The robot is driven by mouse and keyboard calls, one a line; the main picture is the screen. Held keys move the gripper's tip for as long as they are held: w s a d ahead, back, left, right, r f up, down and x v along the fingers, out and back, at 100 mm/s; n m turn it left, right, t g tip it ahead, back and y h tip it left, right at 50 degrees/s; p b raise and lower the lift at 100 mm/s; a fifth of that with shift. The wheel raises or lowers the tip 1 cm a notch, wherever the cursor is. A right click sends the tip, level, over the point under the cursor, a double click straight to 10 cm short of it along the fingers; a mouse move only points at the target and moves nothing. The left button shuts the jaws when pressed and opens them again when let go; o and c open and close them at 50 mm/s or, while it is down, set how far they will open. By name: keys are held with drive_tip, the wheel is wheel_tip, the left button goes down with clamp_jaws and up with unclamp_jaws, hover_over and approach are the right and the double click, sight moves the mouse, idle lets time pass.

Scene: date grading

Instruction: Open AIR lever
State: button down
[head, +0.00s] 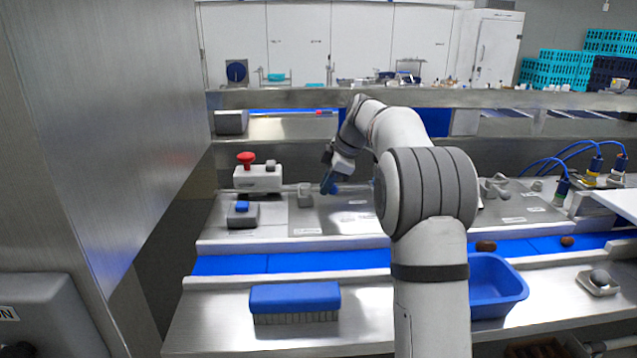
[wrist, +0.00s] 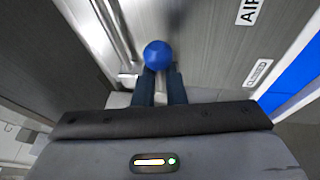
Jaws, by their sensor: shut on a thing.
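The AIR lever ends in a round blue knob (wrist: 157,55), seen in the wrist view between the tips of my gripper (wrist: 159,76). The two dark fingers are shut on the knob. A label reading AIR (wrist: 248,10) is on the grey panel to the right of it. In the head view my gripper (head: 328,186) is low over the metal panel, with the blue knob (head: 335,188) beside the fingertips. The lever's arm is blurred and mostly hidden, so its angle cannot be told.
A blue belt (head: 300,262) runs in front, with a blue brush (head: 295,297) and a blue tub (head: 495,285) nearer. Blue hoses (head: 575,155) are at right.

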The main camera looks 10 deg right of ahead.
drive_tip(key=shift+w+d+f+n, duration=0.15)
drive_tip(key=shift+d+f+n, duration=0.15)
drive_tip(key=shift+f+n, duration=0.1)
drive_tip(key=c, duration=1.8)
unclamp_jaws()
drive_tip(key=o, duration=0.3)
drive_tip(key=shift+w+d+r, duration=0.1)
drive_tip(key=shift+w+d, duration=0.05)
drive_tip(key=shift+d, duration=0.1)
drive_tip(key=shift+o, duration=0.9)
drive_tip(key=shift+a, duration=0.1)
drive_tip(key=shift+a+r, duration=0.1)
drive_tip(key=shift+r, duration=0.45)
drive_tip(key=v, duration=0.7)
drive_tip(key=shift+d, duration=0.2)
